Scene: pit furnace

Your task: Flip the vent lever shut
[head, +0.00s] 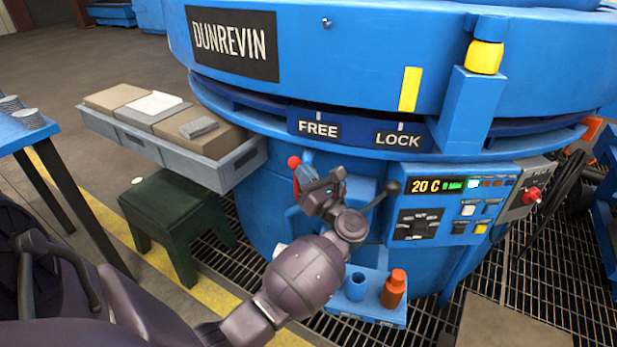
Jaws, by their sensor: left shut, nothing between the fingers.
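My left gripper (312,183) is in front of the blue furnace (270,190), below the FREE label, with its fingers shut and empty. A red ball knob (294,162) shows just up and left of the fingers. I cannot tell whether they touch it, as my gripper hides what lies below and behind. A dark ball knob (392,187) on a thin rod stands right of my gripper, and the rod's lower end is hidden by my wrist. Neither knob is labelled, so I cannot tell for sure which is the vent lever. My right gripper is out of view.
A control panel (456,200) reading 20 C is at right. A grey tray (206,172) with boxes juts out at left, above a green stool (170,215). A small blue shelf (376,313) bears a blue cup (356,287) and an orange bottle (393,290) below my wrist.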

